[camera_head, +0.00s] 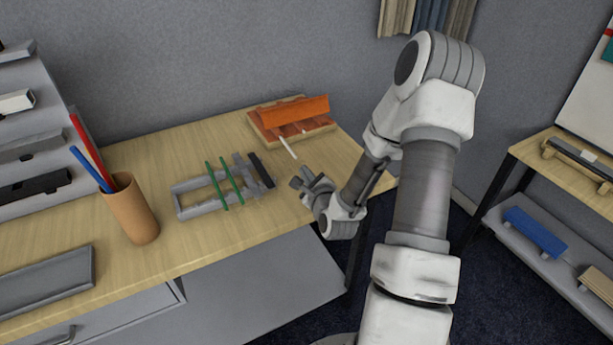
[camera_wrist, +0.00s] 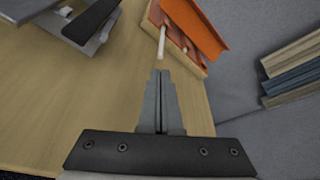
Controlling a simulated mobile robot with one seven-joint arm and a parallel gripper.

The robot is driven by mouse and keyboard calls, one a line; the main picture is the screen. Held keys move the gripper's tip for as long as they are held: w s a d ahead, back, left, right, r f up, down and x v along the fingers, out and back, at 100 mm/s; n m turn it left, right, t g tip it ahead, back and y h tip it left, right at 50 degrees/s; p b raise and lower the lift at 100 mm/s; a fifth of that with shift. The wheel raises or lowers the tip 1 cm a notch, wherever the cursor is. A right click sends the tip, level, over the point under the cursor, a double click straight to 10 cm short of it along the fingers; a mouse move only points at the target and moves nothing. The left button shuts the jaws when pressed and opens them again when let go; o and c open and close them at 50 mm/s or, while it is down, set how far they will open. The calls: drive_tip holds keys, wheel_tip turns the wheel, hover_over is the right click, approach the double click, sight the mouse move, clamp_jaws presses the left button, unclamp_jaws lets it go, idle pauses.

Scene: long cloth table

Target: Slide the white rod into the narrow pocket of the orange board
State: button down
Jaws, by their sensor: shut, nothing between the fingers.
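The orange board (camera_head: 303,111) stands at the back right of the table, set on a wooden base, with a slanted orange panel on it. It also shows at the top of the wrist view (camera_wrist: 207,33). The white rod (camera_head: 287,147) sticks out from the front of the board toward my gripper. In the wrist view the white rod (camera_wrist: 162,42) shows its near end; how deep its far end sits I cannot tell. My gripper (camera_head: 297,182) is shut and empty. In the wrist view its fingertips (camera_wrist: 160,73) are together, just short of the rod's near end and apart from it.
A grey frame (camera_head: 190,213) with two green rods (camera_head: 224,180) lies left of my gripper. A brown cup (camera_head: 132,212) with red and blue sticks stands farther left, near a grey tray (camera_head: 45,283).

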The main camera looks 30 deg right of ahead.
approach(289, 149)
drive_tip(key=shift+w+d+f, duration=0.4)
drive_tip(key=shift+w+f, duration=0.15)
drive_tip(key=shift+f, duration=0.05)
drive_tip(key=shift+w+d+f, duration=0.35)
drive_tip(key=shift+w+f, duration=0.2)
drive_tip(key=shift+f, duration=0.05)
drive_tip(key=shift+w+a+b, duration=0.15)
drive_tip(key=shift+w+b, duration=1.65)
drive_tip(key=shift+w, duration=3.15)
drive_tip(key=shift+s, duration=0.1)
drive_tip(key=shift+s, duration=1.4)
drive_tip(key=v, duration=1.7)
drive_tip(key=shift+s, duration=0.15)
